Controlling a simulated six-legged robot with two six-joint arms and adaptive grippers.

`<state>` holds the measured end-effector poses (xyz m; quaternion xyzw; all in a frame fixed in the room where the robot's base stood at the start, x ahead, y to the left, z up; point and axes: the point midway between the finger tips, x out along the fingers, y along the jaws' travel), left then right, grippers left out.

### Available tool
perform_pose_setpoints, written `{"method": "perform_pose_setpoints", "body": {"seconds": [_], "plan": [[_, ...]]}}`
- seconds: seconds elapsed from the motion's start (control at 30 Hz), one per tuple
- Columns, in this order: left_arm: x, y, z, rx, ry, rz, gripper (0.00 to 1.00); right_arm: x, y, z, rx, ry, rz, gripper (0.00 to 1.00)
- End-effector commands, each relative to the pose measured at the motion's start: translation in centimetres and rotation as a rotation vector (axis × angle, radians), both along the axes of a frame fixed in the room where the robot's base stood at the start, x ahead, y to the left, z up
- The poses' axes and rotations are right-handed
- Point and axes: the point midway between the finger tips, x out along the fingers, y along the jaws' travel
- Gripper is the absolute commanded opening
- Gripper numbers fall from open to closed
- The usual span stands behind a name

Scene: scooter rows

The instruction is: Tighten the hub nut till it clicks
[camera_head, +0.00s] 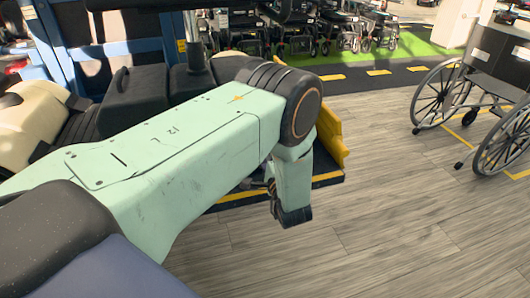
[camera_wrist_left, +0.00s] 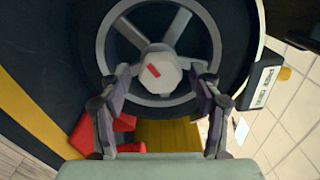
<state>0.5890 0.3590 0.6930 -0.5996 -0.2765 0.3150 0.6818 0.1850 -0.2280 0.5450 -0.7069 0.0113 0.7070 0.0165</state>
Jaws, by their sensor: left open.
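In the left wrist view a pale grey hub nut (camera_wrist_left: 158,72) with a red mark on its face sits at the centre of a grey spoked wheel (camera_wrist_left: 213,45). My left gripper (camera_wrist_left: 161,76) is open, with one dark finger on each side of the nut in the picture. Gaps show between the fingers and the nut. I cannot tell whether the fingertips reach down to the nut's depth. In the head view my pale green left arm bends downward at centre, and its gripper is mostly hidden. My right gripper is not in view.
A yellow-edged platform (camera_head: 330,178) lies beside my arm. A wheelchair (camera_head: 480,85) stands at right, with clear wood-look floor (camera_head: 400,220) in front. Scooters line the back. In the wrist view a red part (camera_wrist_left: 85,135) and a lettered label (camera_wrist_left: 264,84) lie near the wheel.

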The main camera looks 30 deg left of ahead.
Motion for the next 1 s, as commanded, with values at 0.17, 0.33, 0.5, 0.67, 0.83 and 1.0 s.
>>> {"method": "perform_pose_setpoints", "body": {"seconds": [0.17,0.33,0.5,0.67,0.83,1.0], "plan": [[-0.4,-0.6,0.0,0.0,0.0,-0.002,0.63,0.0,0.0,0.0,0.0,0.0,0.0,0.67],[-2.2,-2.9,0.0,0.001,0.001,-0.006,0.63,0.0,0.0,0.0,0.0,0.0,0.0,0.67],[-4.5,-5.6,0.0,0.003,0.001,-0.006,0.63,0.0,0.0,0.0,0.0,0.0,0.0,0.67],[-6.3,-7.6,0.0,0.003,0.001,-0.005,0.63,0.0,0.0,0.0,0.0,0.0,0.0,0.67],[-7.4,-8.8,0.0,0.001,0.0,-0.002,0.63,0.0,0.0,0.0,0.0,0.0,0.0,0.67],[-7.8,-9.1,0.0,0.001,0.001,0.0,0.63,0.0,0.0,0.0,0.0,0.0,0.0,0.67]]}}
